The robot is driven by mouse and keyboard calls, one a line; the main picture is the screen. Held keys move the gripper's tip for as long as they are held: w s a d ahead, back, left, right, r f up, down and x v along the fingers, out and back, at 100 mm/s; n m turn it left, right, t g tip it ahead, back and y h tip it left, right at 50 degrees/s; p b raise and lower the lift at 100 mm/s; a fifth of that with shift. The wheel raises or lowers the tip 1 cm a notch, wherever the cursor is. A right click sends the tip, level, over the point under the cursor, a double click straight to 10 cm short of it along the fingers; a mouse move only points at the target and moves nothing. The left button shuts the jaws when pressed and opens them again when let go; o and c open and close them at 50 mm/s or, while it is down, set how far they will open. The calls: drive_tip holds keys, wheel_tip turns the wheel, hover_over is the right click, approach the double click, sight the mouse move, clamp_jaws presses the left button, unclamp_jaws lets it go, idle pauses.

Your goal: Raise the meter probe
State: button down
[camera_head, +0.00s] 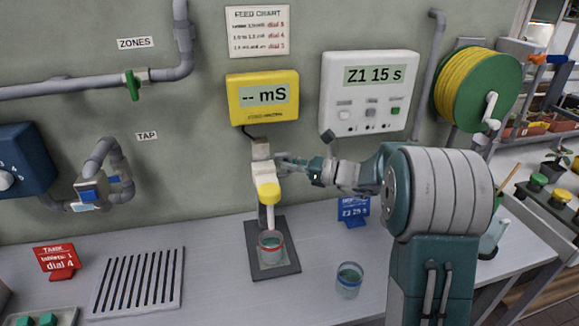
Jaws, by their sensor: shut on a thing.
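A glass beaker (271,246) with a red band stands on a dark mat (275,268) directly under the probe. Whether the probe's tip is in the beaker cannot be made out. My gripper (284,163) reaches in from the right and is shut on the probe's holder, just above and right of the yellow cap. The fingertips are small and partly hidden against the holder.
A second glass (348,280) stands right of the mat. A blue sign (353,211) is behind it. A drain grate (138,280) and a red sign (57,261) lie to the left. A white timer (368,92) and a hose reel (470,88) are on the wall.

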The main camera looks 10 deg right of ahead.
drive_tip(key=c, duration=0.6)
unclamp_jaws()
drive_tip(key=shift+w+r, duration=0.1)
drive_tip(key=shift+r, duration=0.3)
drive_tip(key=shift+c, duration=0.2)
drive_tip(key=shift+f, duration=0.1)
drive_tip(key=v, duration=1.2)
drive_tip(key=shift+w+f, duration=0.1)
